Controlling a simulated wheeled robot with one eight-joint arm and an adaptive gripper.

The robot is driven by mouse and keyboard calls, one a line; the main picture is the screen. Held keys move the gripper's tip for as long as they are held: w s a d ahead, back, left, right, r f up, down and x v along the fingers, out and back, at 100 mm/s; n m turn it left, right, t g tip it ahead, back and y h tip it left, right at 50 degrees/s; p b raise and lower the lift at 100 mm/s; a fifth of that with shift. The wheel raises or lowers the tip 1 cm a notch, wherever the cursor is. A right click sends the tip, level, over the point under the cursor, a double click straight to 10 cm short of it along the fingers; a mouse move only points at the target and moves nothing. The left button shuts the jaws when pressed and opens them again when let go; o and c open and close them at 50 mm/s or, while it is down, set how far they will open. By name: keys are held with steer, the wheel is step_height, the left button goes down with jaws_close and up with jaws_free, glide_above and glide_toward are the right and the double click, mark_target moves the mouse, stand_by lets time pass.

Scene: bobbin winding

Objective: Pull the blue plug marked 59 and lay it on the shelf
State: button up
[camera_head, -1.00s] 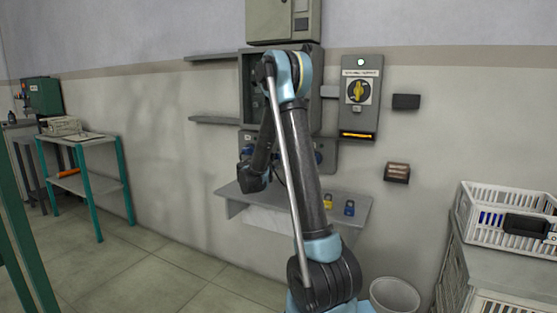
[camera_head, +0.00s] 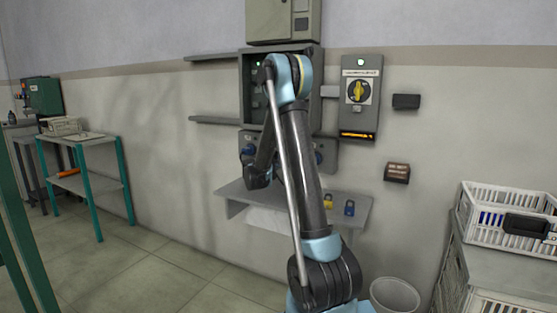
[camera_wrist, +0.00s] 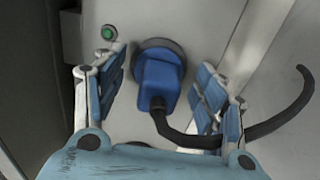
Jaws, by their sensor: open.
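In the wrist view a blue plug (camera_wrist: 160,82) sits in a dark round socket on a grey panel, with a black cable curving off to the right. No number can be read on it. My gripper (camera_wrist: 160,95) is open, with one finger on each side of the plug and gaps to both. In the head view my arm hides most of the socket panel (camera_head: 330,152); a blue plug (camera_head: 248,150) shows at its left part. The grey shelf (camera_head: 350,208) is below the panel. My gripper's fingers are hidden in the head view.
A yellow padlock (camera_head: 328,201) and a blue padlock (camera_head: 349,208) are on the shelf's right part. A rotary switch box (camera_head: 359,95) is on the wall to the right. A bin (camera_head: 394,296) and white crates (camera_head: 508,212) stand at the right.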

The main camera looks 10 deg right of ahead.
steer(key=shift+r, duration=0.1)
steer(key=shift+c, duration=0.6)
steer(key=c, duration=1.3)
steer(key=shift+s+a, duration=0.2)
steer(key=shift+s, duration=0.05)
steer(key=shift+c, duration=0.2)
steer(key=shift+v, duration=2.65)
